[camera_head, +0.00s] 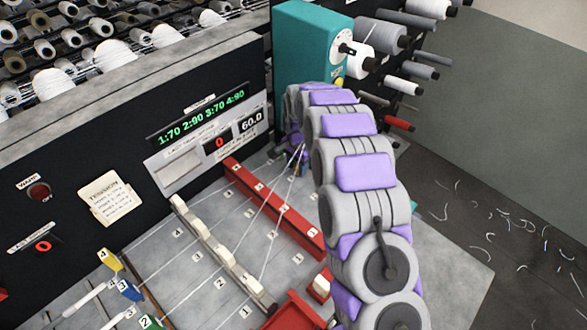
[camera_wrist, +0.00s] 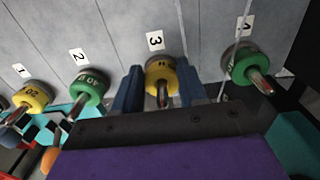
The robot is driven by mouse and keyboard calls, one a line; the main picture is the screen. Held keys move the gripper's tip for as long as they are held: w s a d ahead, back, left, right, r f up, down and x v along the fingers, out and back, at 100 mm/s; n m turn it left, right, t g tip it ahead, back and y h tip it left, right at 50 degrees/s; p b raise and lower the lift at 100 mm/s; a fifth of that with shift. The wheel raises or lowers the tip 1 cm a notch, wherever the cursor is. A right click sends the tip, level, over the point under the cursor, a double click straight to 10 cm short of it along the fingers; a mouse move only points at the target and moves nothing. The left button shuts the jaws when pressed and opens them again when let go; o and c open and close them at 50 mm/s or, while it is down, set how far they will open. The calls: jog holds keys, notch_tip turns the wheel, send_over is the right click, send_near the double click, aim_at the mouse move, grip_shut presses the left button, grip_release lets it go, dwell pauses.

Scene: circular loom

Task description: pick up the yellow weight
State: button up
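In the wrist view, a yellow weight (camera_wrist: 160,70) with a metal pin sits under the label 3. My gripper (camera_wrist: 162,82) has its two blue fingers apart, one on each side of this weight. I cannot make out firm contact between the fingers and the weight. A second yellow weight (camera_wrist: 33,96) is at the far left, near label 1. In the head view, my arm reaches away to the far side of the loom table, and its end is mostly hidden. I cannot see the weights there.
A green weight (camera_wrist: 90,88) stands close left of my gripper and another green weight (camera_wrist: 243,66) close right. In the head view, a red bar (camera_head: 272,210) and a pale-blocked rail (camera_head: 220,255) cross the loom table. A teal housing (camera_head: 300,45) stands behind my arm.

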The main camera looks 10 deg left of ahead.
aim_at(297, 168)
jog(key=c, duration=0.6)
jog(key=shift+r, duration=0.1)
notch_tip(297, 168, up, 7)
jog(key=shift+f+p, duration=0.1)
jog(key=shift+p, duration=1.05)
jog(key=shift+s+d, duration=0.15)
jog(key=shift+d, duration=0.15)
jog(key=s+d, duration=0.7)
jog(key=d, duration=0.5)
jog(key=s+d, duration=0.8)
jog(key=d, duration=0.5)
jog(key=s+d+b, duration=0.1)
jog(key=s+d, duration=0.6)
jog(key=d, duration=0.6)
jog(key=shift+s+d, duration=0.15)
jog(key=shift+s, duration=0.15)
